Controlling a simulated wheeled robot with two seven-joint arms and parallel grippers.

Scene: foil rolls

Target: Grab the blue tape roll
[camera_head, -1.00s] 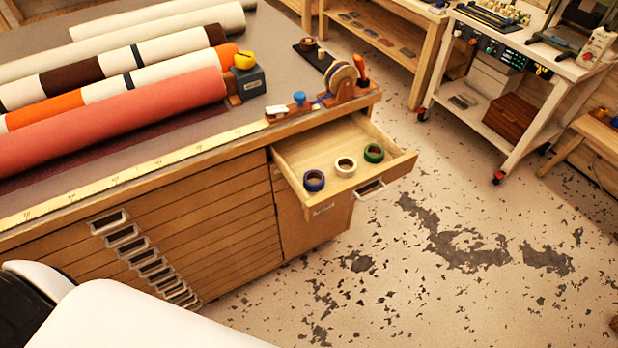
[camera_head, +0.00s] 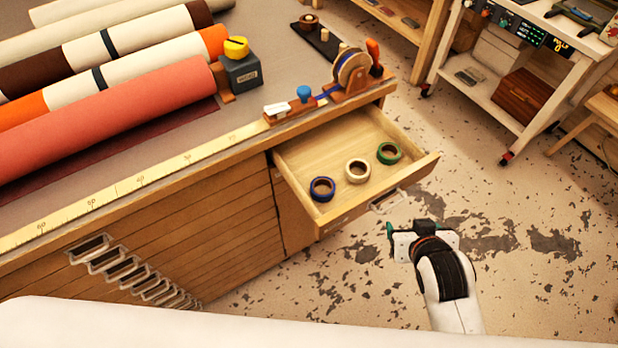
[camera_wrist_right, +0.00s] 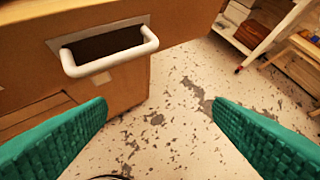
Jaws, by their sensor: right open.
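The blue tape roll (camera_head: 322,189) lies flat in the open wooden drawer (camera_head: 417,169), at its left front corner. A white roll (camera_head: 357,170) and a green roll (camera_head: 389,153) lie beside it to the right. My right gripper (camera_head: 393,232) is outside the drawer, to the right of its front and apart from the rolls. In the right wrist view its two green fingers (camera_wrist_right: 160,120) are spread wide with nothing between them. The drawer's white handle (camera_wrist_right: 110,52) shows ahead of them. The rolls are hidden in that view. My left gripper is not in view.
The bench top (camera_head: 270,40) carries large fabric rolls (camera_head: 110,95), a yellow ruler strip (camera_head: 130,185) and a tape dispenser (camera_head: 352,72) behind the drawer. A white cart (camera_head: 500,90) stands at the back right.

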